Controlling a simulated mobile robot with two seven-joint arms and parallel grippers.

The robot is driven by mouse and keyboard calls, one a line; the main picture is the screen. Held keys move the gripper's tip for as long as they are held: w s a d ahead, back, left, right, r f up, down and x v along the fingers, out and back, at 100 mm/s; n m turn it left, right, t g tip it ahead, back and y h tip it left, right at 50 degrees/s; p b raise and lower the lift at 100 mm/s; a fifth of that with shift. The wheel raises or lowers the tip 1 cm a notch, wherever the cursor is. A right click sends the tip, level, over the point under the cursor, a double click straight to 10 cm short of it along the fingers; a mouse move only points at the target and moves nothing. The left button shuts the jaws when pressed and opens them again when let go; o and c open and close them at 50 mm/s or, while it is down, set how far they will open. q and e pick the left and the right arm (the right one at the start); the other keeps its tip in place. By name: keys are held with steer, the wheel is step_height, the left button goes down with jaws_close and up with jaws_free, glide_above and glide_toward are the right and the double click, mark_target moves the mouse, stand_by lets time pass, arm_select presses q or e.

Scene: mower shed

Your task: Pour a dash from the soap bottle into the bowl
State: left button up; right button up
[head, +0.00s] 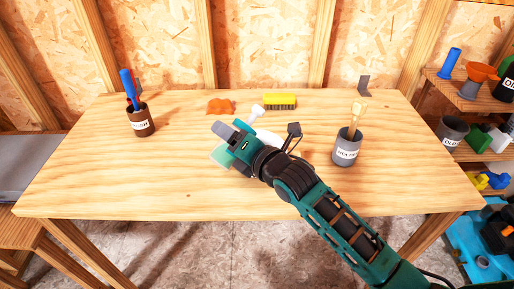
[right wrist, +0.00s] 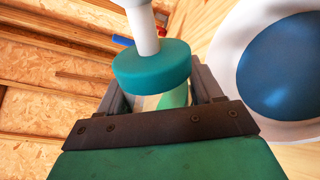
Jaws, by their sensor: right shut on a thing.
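The soap bottle has a pale green see-through body (head: 221,156) and a white pump top (head: 257,110). In the head view it leans, pump toward the upper right, over the middle of the bench. My right gripper (head: 232,135) is shut on it. In the right wrist view the fingers stand on both sides of the bottle, just below its teal collar (right wrist: 151,66). The bowl (right wrist: 225,60), white-rimmed and blue inside, shows at the right of that view, apart from the bottle. In the head view my right arm mostly hides the bowl. My left gripper is not in view.
A brown cup (head: 141,124) with blue and red tools stands at left. A grey holder (head: 346,151) with a wooden-handled tool stands right of my arm. An orange cloth-like thing (head: 220,106) and yellow brush (head: 280,101) lie behind. The bench's front left (head: 110,180) is clear.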

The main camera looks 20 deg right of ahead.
steer(key=shift+s+a+f+m+b, duration=0.1)
steer(key=shift+a+f+m+b, duration=0.1)
steer(key=shift+m+b, duration=0.25)
stand_by(1.1)
steer(key=shift+s+a+r+m, duration=0.1)
steer(key=shift+r+m, duration=0.1)
steer(key=shift+m, duration=0.15)
stand_by(0.8)
